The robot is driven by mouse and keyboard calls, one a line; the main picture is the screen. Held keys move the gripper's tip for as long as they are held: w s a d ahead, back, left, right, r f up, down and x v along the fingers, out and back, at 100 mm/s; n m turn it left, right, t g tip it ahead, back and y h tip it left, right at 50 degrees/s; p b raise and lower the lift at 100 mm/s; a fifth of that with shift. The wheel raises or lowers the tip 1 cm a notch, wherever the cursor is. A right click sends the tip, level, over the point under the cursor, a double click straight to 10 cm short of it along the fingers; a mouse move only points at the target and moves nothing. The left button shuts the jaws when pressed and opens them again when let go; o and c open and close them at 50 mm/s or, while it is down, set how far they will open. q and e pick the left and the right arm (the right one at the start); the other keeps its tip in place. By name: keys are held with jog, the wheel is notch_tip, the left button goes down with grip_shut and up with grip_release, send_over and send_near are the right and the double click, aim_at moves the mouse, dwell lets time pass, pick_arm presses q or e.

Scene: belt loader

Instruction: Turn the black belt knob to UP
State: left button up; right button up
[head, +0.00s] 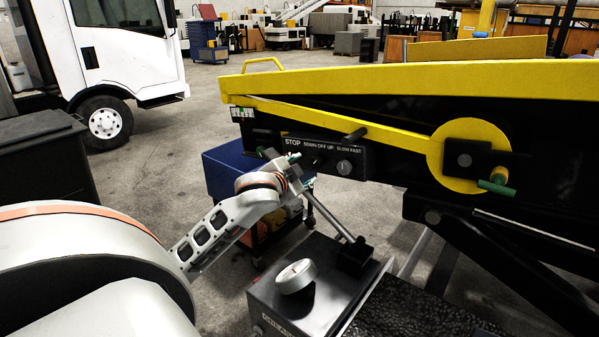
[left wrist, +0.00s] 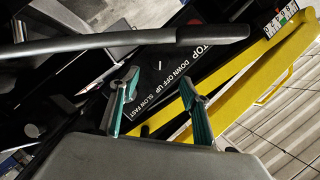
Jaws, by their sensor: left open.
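The black control panel (head: 330,155) is on the loader's side under the yellow beam, lettered STOP, DOWN OFF UP and SLOW FAST. The black belt knob (head: 315,162) sits below DOWN OFF UP, small and partly crowded by my gripper; I cannot read its setting. A second knob (head: 344,167) is below SLOW FAST. My left gripper (head: 300,170) is at the panel's lower left, beside the belt knob. In the left wrist view my left gripper (left wrist: 159,78) is open, its green-padded fingers apart in front of the panel lettering (left wrist: 178,78). My right gripper is out of view.
A yellow lever (head: 390,135) with a round yellow disc (head: 470,155) runs above the panel. A black handle (head: 355,135) projects over it. A dark bar (left wrist: 130,40) crosses the left wrist view.

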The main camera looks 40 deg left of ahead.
pick_arm(q)
jog(key=shift+v, duration=0.95)
